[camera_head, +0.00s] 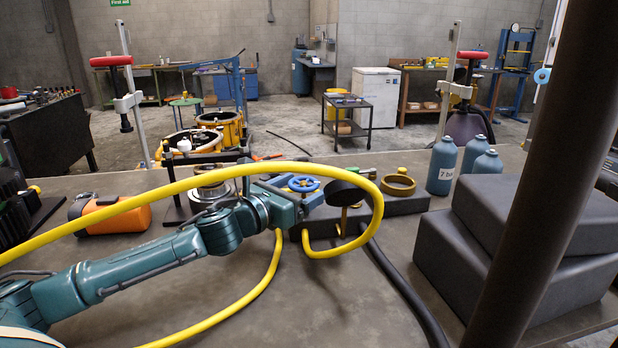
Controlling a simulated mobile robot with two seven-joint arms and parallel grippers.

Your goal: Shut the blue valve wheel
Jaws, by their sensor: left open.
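The blue valve wheel (304,183) is a small spoked handwheel at the middle of the bench, just behind the end of my left arm. It seems to lie nearly flat; how far it is turned cannot be told. My left gripper (318,198) is at the near side of the wheel and is open. Its fingertips are hard to make out, and I cannot tell whether they touch the wheel. The teal arm hides part of what is below the wheel. My right gripper is not in view.
A yellow hose (378,200) loops over the arm. A black disc on a brass stem (345,218) stands right of the gripper, by a dark block (405,205) with a brass ring (398,184). Blue bottles (441,166) and dark cases (480,262) are at right.

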